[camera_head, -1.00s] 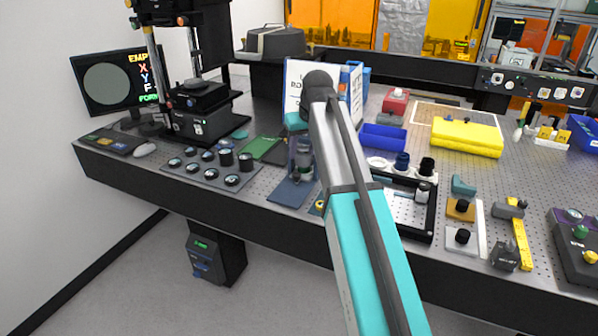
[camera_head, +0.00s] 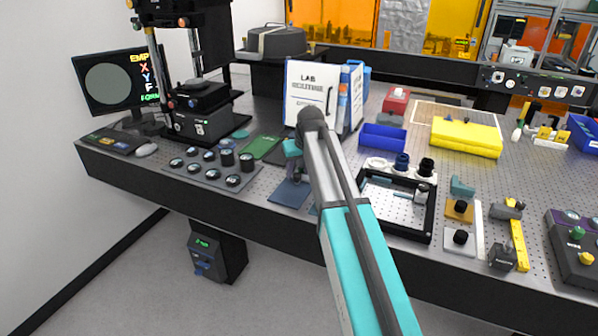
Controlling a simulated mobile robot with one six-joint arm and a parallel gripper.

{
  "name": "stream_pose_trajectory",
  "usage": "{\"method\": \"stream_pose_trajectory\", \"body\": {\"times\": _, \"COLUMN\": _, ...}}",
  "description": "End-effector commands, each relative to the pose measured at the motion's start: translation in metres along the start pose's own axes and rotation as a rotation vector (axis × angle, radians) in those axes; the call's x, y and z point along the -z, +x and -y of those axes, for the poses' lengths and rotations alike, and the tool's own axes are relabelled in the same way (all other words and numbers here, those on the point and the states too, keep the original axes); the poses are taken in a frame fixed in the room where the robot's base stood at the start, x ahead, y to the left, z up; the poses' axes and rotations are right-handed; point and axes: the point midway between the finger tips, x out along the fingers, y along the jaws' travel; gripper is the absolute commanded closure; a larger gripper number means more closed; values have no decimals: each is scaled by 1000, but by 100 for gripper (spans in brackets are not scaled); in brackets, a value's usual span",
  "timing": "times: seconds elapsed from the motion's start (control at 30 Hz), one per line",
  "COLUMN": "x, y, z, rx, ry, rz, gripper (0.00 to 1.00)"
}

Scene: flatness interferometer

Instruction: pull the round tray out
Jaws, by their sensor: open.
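The interferometer (camera_head: 200,118) stands at the left back of the bench, a tall black instrument with a column and knobs. A dark, flat, rounded stage (camera_head: 203,97) sits low in it and looks like the round tray. A small grey piece (camera_head: 195,83) rests on top. How far the tray is out is too small to tell.
A grey plate of several black round pieces (camera_head: 211,172) lies at the front, between my gripper and the interferometer. A green mat (camera_head: 261,147) lies behind my gripper. A white binder (camera_head: 309,92) stands behind my arm. A monitor (camera_head: 119,82) is far left.

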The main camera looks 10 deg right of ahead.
Motion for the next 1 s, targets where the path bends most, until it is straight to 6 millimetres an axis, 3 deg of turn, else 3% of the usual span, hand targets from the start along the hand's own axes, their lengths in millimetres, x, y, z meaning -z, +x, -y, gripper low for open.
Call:
{"method": "stream_pose_trajectory", "body": {"times": 0.2, "x": 0, "y": 13, "z": 0, "rx": 0, "ry": 0, "rz": 1, "gripper": 58}}
{"method": "stream_pose_trajectory", "body": {"times": 0.57, "x": 0, "y": 15, "z": -1, "rx": 0, "ry": 1, "rz": 0, "gripper": 58}}
{"method": "stream_pose_trajectory", "body": {"times": 0.8, "x": 0, "y": 14, "z": -1, "rx": 0, "ry": 2, "rz": 0, "gripper": 99}}
{"method": "stream_pose_trajectory", "body": {"times": 1.0, "x": -1, "y": 14, "z": -1, "rx": 0, "ry": 2, "rz": 0, "gripper": 100}}
